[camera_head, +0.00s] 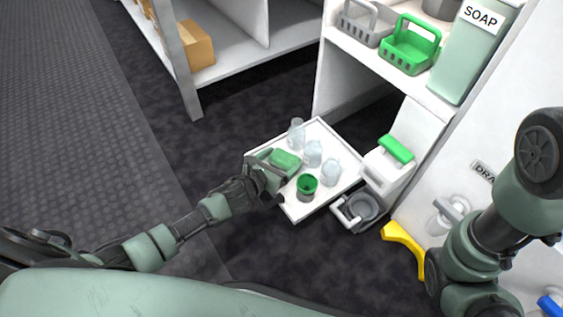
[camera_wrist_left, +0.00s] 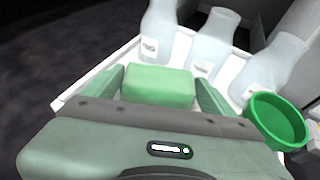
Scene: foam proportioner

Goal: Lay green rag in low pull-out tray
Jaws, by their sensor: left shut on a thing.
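The green rag (camera_head: 285,161) is a small folded block between the fingers of my left gripper (camera_head: 268,172). In the left wrist view the rag (camera_wrist_left: 158,86) sits between both fingers of the left gripper (camera_wrist_left: 160,92), which is shut on it. The low pull-out tray (camera_head: 302,214) is white and pulled out near the floor. The rag is over the tray's left part; I cannot tell whether it touches the tray floor. My right arm is at the right edge, but its gripper is not in view.
Several clear bottles (camera_head: 313,153) and a green-rimmed cup (camera_head: 307,185) stand in the tray, right of the rag. A grey bucket (camera_head: 361,207) is right of the tray. A green basket (camera_head: 410,46) sits on the shelf above. Dark floor is clear at left.

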